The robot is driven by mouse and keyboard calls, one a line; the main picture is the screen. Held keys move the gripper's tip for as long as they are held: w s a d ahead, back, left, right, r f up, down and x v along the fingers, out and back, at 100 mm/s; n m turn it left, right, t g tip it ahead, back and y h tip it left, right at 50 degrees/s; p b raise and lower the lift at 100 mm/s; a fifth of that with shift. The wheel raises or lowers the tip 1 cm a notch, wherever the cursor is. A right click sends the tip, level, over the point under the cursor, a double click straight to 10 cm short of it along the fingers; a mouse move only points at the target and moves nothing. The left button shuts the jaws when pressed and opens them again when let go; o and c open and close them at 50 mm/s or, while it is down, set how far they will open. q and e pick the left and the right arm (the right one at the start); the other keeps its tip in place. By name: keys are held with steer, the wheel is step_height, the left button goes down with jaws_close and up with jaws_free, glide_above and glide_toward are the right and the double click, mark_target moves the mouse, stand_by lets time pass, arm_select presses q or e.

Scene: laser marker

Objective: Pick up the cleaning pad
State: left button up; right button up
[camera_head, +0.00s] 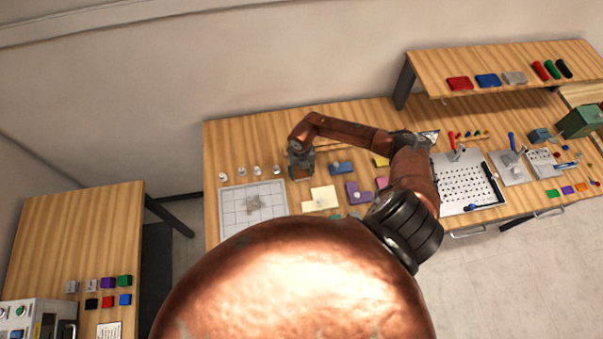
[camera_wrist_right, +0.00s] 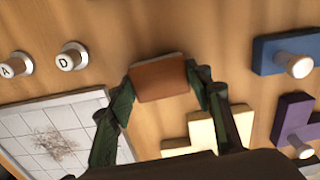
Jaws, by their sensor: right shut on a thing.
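The cleaning pad (camera_wrist_right: 160,80) is a brown block with a pale far edge. In the right wrist view it sits between the fingertips of my right gripper (camera_wrist_right: 160,85), which is shut on it. In the head view my right gripper (camera_head: 301,166) is over the back of the long wooden table, right of the white grid board. I cannot tell whether the pad still touches the table. My left gripper is not in view.
The white grid board (camera_head: 231,221) bears a brown smudge; it also shows in the wrist view (camera_wrist_right: 25,150). Lettered pegs (camera_wrist_right: 72,56) stand behind it. Cream (camera_head: 322,198), purple (camera_head: 353,190) and blue (camera_head: 341,168) blocks lie to the right.

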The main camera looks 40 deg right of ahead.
mark_target(302, 174)
steer(key=shift+w+r, duration=0.1)
steer(key=shift+r, duration=0.2)
steer(key=r, duration=0.1)
steer(key=r+b, duration=0.1)
steer(key=shift+s+r, duration=0.2)
steer(key=shift+r, duration=0.1)
steer(key=s+a+r+b, duration=0.4)
steer(key=s+a+r, duration=0.3)
steer(key=s, duration=0.5)
step_height(302, 174, up, 3)
steer(key=shift+f, duration=0.2)
steer(key=shift+d, duration=0.1)
